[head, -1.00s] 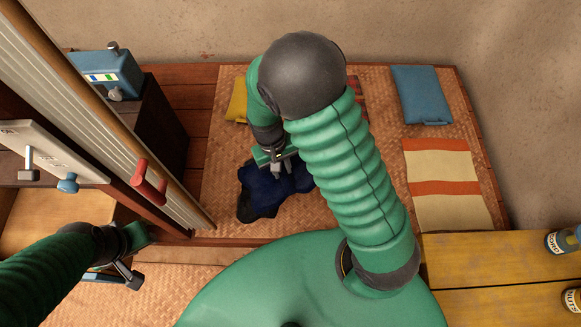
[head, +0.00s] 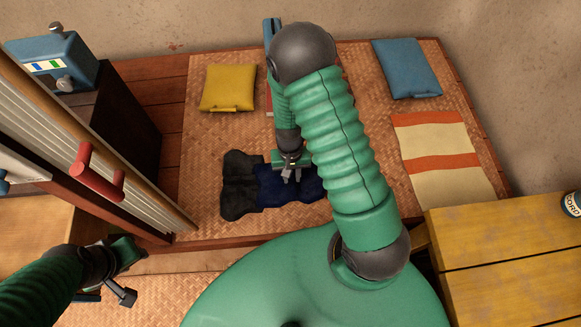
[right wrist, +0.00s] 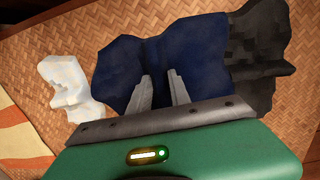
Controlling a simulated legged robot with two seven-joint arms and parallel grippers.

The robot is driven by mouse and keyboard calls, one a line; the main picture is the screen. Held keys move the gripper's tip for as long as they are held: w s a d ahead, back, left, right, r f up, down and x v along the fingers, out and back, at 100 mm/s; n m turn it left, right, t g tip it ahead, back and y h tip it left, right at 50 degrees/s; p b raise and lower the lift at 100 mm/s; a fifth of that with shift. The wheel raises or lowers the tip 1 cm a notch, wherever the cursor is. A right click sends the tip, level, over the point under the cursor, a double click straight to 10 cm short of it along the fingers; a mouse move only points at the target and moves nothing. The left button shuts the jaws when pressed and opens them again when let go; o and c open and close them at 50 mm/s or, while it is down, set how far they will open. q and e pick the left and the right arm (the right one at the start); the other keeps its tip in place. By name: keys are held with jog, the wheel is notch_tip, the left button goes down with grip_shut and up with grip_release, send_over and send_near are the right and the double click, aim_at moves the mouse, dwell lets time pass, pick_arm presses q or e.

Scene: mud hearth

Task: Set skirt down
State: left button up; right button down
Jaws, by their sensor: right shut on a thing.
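A dark blue cloth, which I take for the skirt (head: 292,196), is at the front of the woven mat (head: 215,135). My right gripper (head: 291,176) is over its middle and shut on it. In the right wrist view the two fingers (right wrist: 160,92) press into the blue skirt (right wrist: 205,50), which spreads wide around them. I cannot tell whether all of it rests on the mat. A charcoal cloth (head: 238,187) lies directly beside it on the left. My left gripper (head: 122,272) is low at the left, away from the cloths; its jaw state is unclear.
A white cloth (right wrist: 68,85) shows beside the skirt in the right wrist view. A yellow cushion (head: 228,88), a blue cushion (head: 406,68) and a striped cloth (head: 440,155) lie on the mat. A yellow wooden table (head: 510,250) stands at right, a dark cabinet (head: 125,130) at left.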

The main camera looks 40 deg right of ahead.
jog(key=w+d, duration=0.1)
jog(key=w, duration=0.1)
jog(key=w+d, duration=0.1)
jog(key=shift+w+d+f+b, duration=0.25)
jog(key=shift+w+d+b, duration=0.05)
jog(key=shift+w+d, duration=0.1)
jog(key=shift+w+d+f, duration=0.1)
jog(key=shift+w+f, duration=0.05)
notch_tip(320, 180, down, 3)
jog(key=shift+f+b, duration=0.15)
jog(key=shift+b, duration=0.55)
jog(key=c, duration=1.2)
grip_release()
